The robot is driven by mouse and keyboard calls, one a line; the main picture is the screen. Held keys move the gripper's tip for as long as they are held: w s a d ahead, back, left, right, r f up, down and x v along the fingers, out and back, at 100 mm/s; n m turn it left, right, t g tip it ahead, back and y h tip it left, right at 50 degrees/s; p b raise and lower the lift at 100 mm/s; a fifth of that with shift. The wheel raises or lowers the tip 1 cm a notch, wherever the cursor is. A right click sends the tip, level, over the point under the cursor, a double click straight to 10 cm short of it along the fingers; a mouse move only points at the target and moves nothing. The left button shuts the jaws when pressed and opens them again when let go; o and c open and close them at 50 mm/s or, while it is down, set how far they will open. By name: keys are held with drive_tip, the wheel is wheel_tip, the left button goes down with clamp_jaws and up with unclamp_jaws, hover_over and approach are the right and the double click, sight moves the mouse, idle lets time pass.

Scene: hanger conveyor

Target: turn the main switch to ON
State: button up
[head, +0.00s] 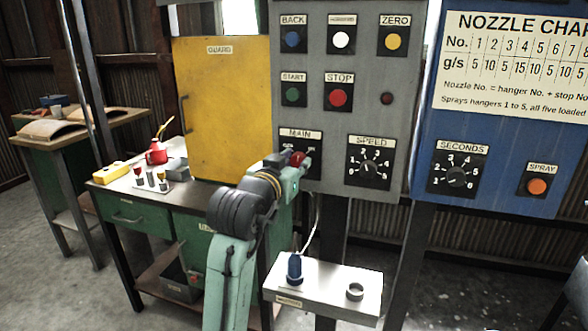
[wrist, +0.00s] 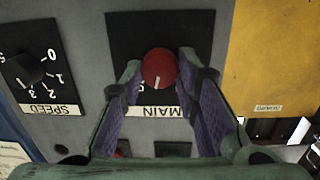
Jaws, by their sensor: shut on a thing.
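The main switch is a round red knob (wrist: 159,66) on a black plate under the MAIN label, which is upside down in the wrist view (wrist: 160,111). A short white mark on the knob points towards the label, leaning slightly left in that view. My gripper (wrist: 160,69) has its two purple-lined fingers on either side of the knob, closed on it. In the head view my gripper (head: 290,168) reaches up to the switch and the red knob (head: 297,158) shows at its tip. The position lettering is mostly hidden by the fingers.
The SPEED dial (head: 369,168) sits close to the right of the switch, with the STOP button (head: 338,97) above. A yellow guard panel (head: 222,110) stands to the left.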

drive_tip(key=m+b, duration=0.2)
drive_tip(key=m, duration=0.3)
drive_tip(key=shift+d+y, duration=0.1)
drive_tip(key=shift+y, duration=0.3)
drive_tip(key=shift+m+b, duration=0.3)
drive_tip(key=shift+m, duration=0.2)
drive_tip(key=o, duration=1.2)
drive_tip(key=shift+c, duration=0.2)
drive_tip(key=shift+s, duration=0.1)
drive_tip(key=v, duration=1.2)
drive_tip(key=shift+f, duration=0.15)
